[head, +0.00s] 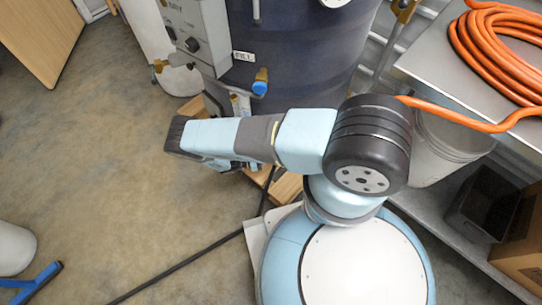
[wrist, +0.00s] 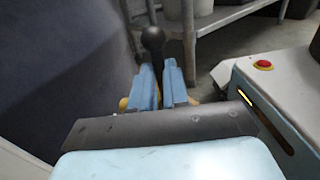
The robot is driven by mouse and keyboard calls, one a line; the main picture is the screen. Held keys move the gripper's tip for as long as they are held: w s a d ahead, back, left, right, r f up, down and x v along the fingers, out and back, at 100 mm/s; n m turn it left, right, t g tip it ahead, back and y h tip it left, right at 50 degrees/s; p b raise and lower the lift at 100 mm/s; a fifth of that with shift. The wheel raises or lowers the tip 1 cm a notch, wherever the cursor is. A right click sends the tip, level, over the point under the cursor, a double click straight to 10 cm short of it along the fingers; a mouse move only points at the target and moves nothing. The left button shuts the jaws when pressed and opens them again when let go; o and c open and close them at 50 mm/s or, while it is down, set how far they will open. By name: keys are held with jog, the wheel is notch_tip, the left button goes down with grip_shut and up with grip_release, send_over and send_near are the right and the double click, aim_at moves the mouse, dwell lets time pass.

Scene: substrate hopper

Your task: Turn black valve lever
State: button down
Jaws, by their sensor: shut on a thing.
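The black valve lever (wrist: 153,40) shows in the wrist view as a dark stem with a round knob, standing up between my fingers. My gripper (wrist: 158,76) has one light-blue finger on each side of it and is shut on it, with the knob past the fingertips. A bit of yellow fitting shows by the left finger. In the head view my arm reaches left in front of the dark blue hopper (head: 295,60), and my wrist hides most of the grip. The hopper wall also fills the left of the wrist view (wrist: 60,70).
A grey control box (head: 195,35) and a brass valve with a blue cap (head: 261,80) are on the hopper's front. A metal bench (head: 430,70) with an orange hose (head: 500,40) stands at right. A black cable (head: 180,265) crosses the floor, which is open at left.

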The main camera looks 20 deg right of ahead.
jog(key=shift+a+f, duration=0.1)
dwell(0.3)
jog(key=c, duration=1.1)
grip_release()
jog(key=shift+w, duration=0.1)
jog(key=a, duration=0.9)
jog(key=w+a, duration=0.1)
jog(key=a, duration=0.3)
jog(key=shift+a+f, duration=0.1)
jog(key=shift+a, duration=0.25)
